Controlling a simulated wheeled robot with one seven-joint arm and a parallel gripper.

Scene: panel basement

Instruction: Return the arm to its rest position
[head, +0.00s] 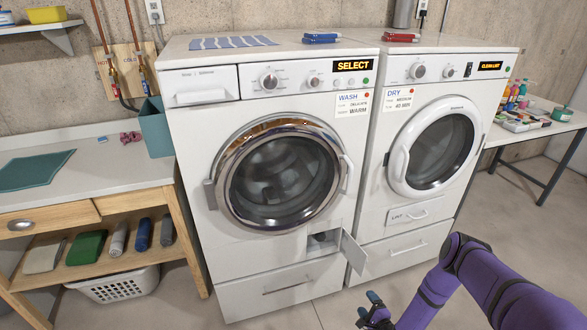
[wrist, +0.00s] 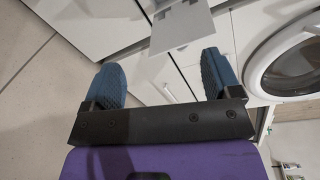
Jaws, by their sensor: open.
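My purple arm (head: 487,277) reaches in from the lower right of the head view. My gripper (head: 374,302) is low over the floor, in front of the dryer's lower part. In the wrist view my gripper (wrist: 160,80) shows two blue padded fingers spread wide, with nothing between them. White machine fronts and the open flap (wrist: 183,22) lie beyond the fingers.
The washer (head: 222,257) has a small flap (head: 354,254) standing open at its lower right. The dryer (head: 478,130) stands to its right, door closed. A wooden bench (head: 140,186) is at left, a table (head: 548,113) at right. Floor lies open in front.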

